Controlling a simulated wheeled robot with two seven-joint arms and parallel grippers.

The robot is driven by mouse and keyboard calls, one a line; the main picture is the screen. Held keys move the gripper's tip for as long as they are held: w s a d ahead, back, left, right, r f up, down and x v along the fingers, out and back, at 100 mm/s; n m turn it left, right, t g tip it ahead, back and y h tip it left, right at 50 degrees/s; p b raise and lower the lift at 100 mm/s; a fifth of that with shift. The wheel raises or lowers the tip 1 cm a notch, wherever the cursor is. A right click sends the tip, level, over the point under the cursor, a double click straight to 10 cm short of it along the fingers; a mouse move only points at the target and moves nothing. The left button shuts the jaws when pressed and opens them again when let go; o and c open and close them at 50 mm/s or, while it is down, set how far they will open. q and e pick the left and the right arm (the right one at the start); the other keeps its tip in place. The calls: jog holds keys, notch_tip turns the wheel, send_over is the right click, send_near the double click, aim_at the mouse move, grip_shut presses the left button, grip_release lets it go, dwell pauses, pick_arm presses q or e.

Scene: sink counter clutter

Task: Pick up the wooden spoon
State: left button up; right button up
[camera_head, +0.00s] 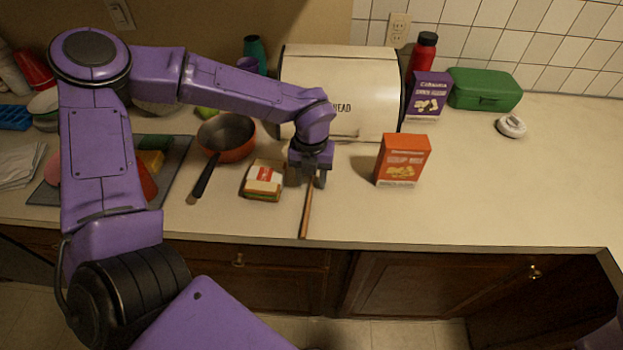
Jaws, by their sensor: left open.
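The wooden spoon (307,213) lies on the counter, its handle pointing toward the front edge. Its far end is hidden beneath my left gripper. My left gripper (307,180) points down over the spoon's far part, with its fingers apart on either side of it. I cannot tell whether the fingers touch the spoon. My right gripper is not in view.
A wrapped sandwich (263,181) lies just left of the spoon, with a dark-handled pan (227,139) beyond. An orange soup box (402,161) stands to the right. A bread box (340,92) stands behind. The counter (500,190) at right is clear.

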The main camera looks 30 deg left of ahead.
pick_arm(q)
grip_shut()
jog(key=shift+r, duration=0.1)
